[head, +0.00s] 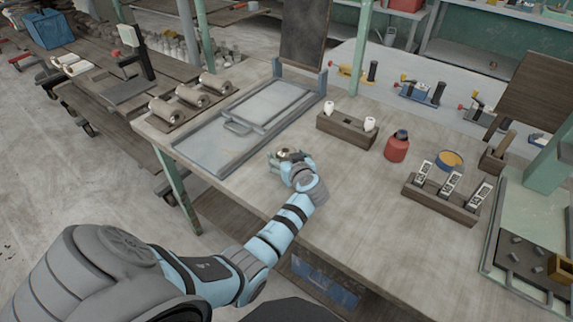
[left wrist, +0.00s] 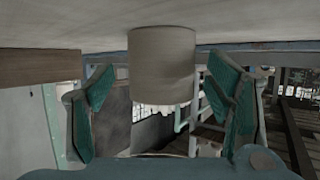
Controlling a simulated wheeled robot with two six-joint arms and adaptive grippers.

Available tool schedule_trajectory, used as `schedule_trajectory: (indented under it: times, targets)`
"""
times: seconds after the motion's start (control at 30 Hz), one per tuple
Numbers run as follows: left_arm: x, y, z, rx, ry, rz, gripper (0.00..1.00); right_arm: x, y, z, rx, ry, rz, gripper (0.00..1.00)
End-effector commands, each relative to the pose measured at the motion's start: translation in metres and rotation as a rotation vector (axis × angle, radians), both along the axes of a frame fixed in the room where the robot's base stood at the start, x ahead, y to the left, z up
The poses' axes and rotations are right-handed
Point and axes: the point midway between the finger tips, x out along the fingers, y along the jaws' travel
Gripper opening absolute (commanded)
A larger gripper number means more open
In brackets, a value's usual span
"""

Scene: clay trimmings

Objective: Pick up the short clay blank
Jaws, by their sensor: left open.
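The short clay blank (left wrist: 162,65) is a pale grey-beige cylinder in the left wrist view, standing on the tabletop, which fills the top of that picture. My left gripper (left wrist: 165,100) is open, with one teal-padded finger on each side of the blank. A gap shows between the blank and each finger, and it looks untouched. In the head view my left gripper (head: 287,156) is low over the middle of the table, and its fingers and wrist mostly hide the blank. My right gripper is not in view.
A metal tray (head: 205,160) lies left of the gripper, with a rack of several rolls (head: 190,95) beyond. A wooden block with two white pieces (head: 345,127), a red bottle (head: 396,150) and a rack of labelled pieces (head: 440,200) stand right. The table front is clear.

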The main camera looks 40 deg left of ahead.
Motion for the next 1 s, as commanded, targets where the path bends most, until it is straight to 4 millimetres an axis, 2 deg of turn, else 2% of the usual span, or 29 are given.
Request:
schedule_trajectory:
  times: [0.03,0.07,0.3,0.37,0.7,1.0]
  targets:
    - [0.0044,0.0065,-0.0102,0.002,0.0,0.001,0.73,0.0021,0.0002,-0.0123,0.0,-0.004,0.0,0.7]
    - [0.0062,0.0095,-0.0114,0.0,0.002,0.001,0.73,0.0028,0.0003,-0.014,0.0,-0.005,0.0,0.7]
    - [0.009,0.0133,-0.0085,-0.001,0.003,-0.001,0.73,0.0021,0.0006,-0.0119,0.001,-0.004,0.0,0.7]
    - [0.009,0.013,-0.0082,-0.001,0.003,-0.001,0.65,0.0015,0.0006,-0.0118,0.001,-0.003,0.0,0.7]
    - [0.0095,0.0121,-0.0081,-0.001,0.002,-0.003,0.12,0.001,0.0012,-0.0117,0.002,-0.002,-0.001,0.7]
    - [0.0098,0.0124,-0.0026,0.0,-0.001,-0.002,0.12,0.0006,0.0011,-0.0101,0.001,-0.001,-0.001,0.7]
